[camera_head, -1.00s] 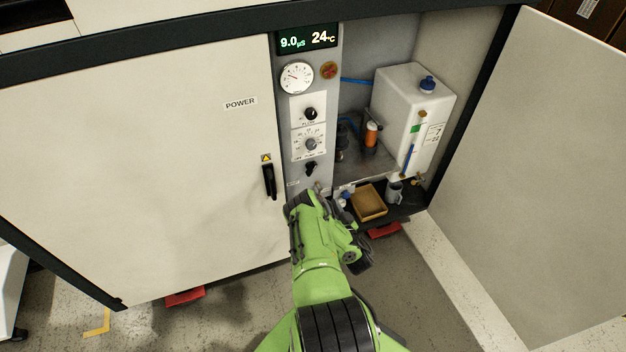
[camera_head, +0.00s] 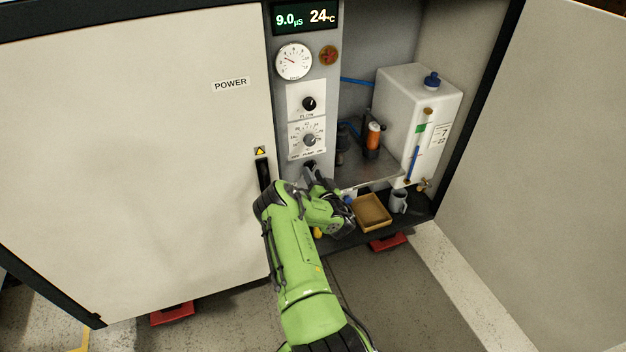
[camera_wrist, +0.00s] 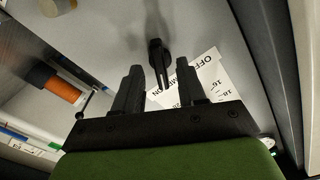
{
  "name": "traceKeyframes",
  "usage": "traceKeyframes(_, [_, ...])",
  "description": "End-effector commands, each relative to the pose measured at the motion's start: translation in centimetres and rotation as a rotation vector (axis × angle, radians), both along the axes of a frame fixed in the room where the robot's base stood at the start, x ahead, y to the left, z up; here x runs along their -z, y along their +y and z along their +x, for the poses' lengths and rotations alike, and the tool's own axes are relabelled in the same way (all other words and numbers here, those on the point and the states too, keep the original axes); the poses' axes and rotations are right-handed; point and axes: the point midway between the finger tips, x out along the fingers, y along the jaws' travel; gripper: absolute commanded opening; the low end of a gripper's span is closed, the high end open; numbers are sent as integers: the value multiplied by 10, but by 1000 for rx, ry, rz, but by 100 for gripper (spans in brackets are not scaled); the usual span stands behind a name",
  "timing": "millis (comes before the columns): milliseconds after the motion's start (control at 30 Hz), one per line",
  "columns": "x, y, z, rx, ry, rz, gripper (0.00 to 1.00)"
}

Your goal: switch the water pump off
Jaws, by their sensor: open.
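The pump switch (camera_head: 310,167) is a black lever on the grey control panel, just below the "OFF PUMP ON" label (camera_head: 307,155). My gripper (camera_head: 318,184) is at the panel and partly covers the switch in the head view. In the wrist view, my gripper (camera_wrist: 159,70) is open, with one dark finger on each side of the black pump switch (camera_wrist: 156,52). I cannot tell whether either finger touches it. The white label (camera_wrist: 205,75) with "OFF" shows beside the right finger. Which setting the lever points to is unclear.
Above the switch are a temperature dial (camera_head: 309,140), flow knob (camera_head: 309,103), gauge (camera_head: 293,61) and display (camera_head: 305,18). To the right are a white tank (camera_head: 405,105), tan tray (camera_head: 373,213) and grey mug (camera_head: 398,201). A black door handle (camera_head: 264,174) stands left.

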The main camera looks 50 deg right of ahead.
Motion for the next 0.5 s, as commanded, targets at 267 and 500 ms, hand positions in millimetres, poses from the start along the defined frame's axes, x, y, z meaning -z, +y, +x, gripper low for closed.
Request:
traceKeyframes(267, [-1,-5,8,1,1,-1,40])
traceKeyframes(500, [-1,-5,8,1,1,-1,16])
